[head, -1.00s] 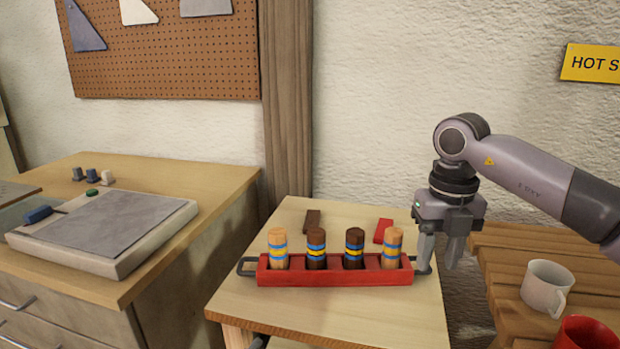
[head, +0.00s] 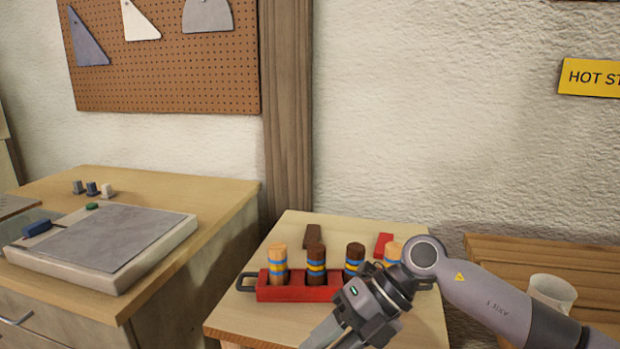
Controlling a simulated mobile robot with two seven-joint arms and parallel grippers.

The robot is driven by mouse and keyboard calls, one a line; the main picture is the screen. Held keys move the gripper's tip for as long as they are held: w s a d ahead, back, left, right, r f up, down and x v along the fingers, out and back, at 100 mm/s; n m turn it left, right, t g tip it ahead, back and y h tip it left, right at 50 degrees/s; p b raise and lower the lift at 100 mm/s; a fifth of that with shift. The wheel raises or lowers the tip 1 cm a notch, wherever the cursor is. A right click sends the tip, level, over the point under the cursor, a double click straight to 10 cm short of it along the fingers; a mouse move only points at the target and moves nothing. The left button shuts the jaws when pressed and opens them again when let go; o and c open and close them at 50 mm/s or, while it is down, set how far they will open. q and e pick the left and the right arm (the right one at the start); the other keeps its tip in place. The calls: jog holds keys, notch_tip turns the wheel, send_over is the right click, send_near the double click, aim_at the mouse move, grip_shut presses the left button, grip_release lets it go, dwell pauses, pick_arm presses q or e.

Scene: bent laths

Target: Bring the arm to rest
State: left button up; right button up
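My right arm comes in from the right in the head view, and its gripper (head: 338,334) hangs low in front of the red tray (head: 290,293). The fingers point down and left and run toward the bottom edge of the picture. I see nothing between them, but whether they are parted is unclear at this angle. The arm hides the right part of the tray. My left gripper is not in view.
The tray on the small table (head: 245,323) holds several striped pegs (head: 316,264). A brown block (head: 312,236) and a red block (head: 382,243) lie behind it. A cabinet (head: 190,196) stands left; a white mug (head: 552,291) sits on a slatted bench (head: 500,252) at right.

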jog(key=s+a+r+m+t+y, duration=0.1)
jog(key=s+a+r+m+y, duration=0.25)
jog(key=a+y, duration=0.4)
jog(key=w+d+f+m+t+h, duration=0.1)
jog(key=d+f+m+t+h, duration=0.45)
jog(key=m+t, duration=0.6)
jog(key=w+d+f+m+t+h, duration=0.1)
jog(key=d+f+m+t+h, duration=0.2)
jog(key=d+f+m+t, duration=0.8)
jog(key=s+d+f+m+g+h, duration=0.3)
jog(key=s+d+f+m+g, duration=0.15)
jog(key=s+f, duration=0.2)
jog(key=s+d+f+m+g+h, duration=0.35)
jog(key=s+f+m+g, duration=0.25)
jog(key=s, duration=0.2)
notch_tip(320, 180, up, 8)
jog(key=p, duration=0.9)
jog(key=shift+d, duration=0.45)
